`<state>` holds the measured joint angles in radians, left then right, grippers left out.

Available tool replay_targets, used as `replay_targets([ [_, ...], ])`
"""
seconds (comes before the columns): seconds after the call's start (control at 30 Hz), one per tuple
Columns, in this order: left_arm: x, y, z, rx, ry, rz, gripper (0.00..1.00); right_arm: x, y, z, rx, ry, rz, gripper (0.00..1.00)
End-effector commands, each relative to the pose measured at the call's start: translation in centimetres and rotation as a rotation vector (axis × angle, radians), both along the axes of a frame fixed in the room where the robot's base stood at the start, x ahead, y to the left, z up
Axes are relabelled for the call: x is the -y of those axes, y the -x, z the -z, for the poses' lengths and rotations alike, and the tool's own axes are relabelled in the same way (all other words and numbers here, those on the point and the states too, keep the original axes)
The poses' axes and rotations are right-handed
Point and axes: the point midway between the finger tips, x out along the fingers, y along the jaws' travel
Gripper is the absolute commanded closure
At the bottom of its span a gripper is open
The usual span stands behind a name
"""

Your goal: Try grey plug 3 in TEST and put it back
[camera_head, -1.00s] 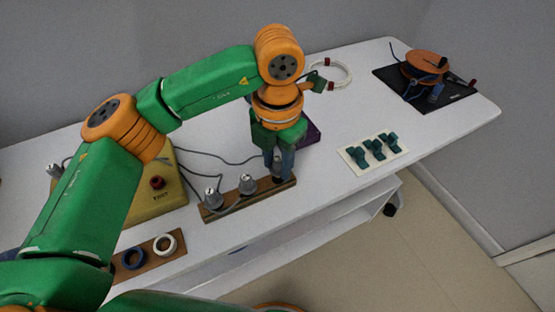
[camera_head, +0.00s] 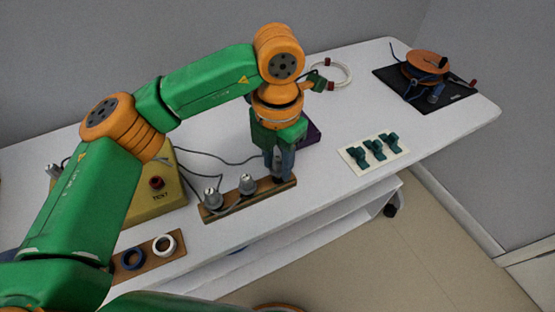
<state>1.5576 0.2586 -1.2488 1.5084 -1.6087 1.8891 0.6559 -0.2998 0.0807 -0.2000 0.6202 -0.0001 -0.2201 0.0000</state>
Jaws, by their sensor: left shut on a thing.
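A brown wooden rack (camera_head: 226,206) near the table's front edge holds grey plugs in a row. The left plug (camera_head: 213,197) and the middle plug (camera_head: 247,184) stand upright with no gripper at them. My left gripper (camera_head: 279,175) points down at the rack's right end and is shut on a grey plug there, mostly hidden between the fingers. I cannot tell how deep this plug sits in the rack. A yellow box (camera_head: 170,190) with a dark red knob and a label stands behind my left arm, which covers much of it. My right gripper is not in view.
A brown strip with a blue ring (camera_head: 133,258) and a white ring (camera_head: 165,244) lies at the front left. A white card with green clips (camera_head: 374,150) lies to the right. An orange reel (camera_head: 425,66) sits on a black mat at the far right. Dark cables run behind the rack.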

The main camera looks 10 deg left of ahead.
Motion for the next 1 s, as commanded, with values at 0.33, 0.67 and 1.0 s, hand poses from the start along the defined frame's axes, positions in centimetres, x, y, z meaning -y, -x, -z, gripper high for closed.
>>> replay_targets([
  [0.33,0.0,0.0,0.6,0.0,0.0,0.0,1.0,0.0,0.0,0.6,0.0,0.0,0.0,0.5],
  [0.67,0.0,0.0,1.2,0.0,0.0,0.0,1.0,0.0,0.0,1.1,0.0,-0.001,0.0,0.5],
  [1.0,0.0,0.0,1.8,0.0,0.0,0.0,1.0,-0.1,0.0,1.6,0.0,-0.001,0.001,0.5],
])
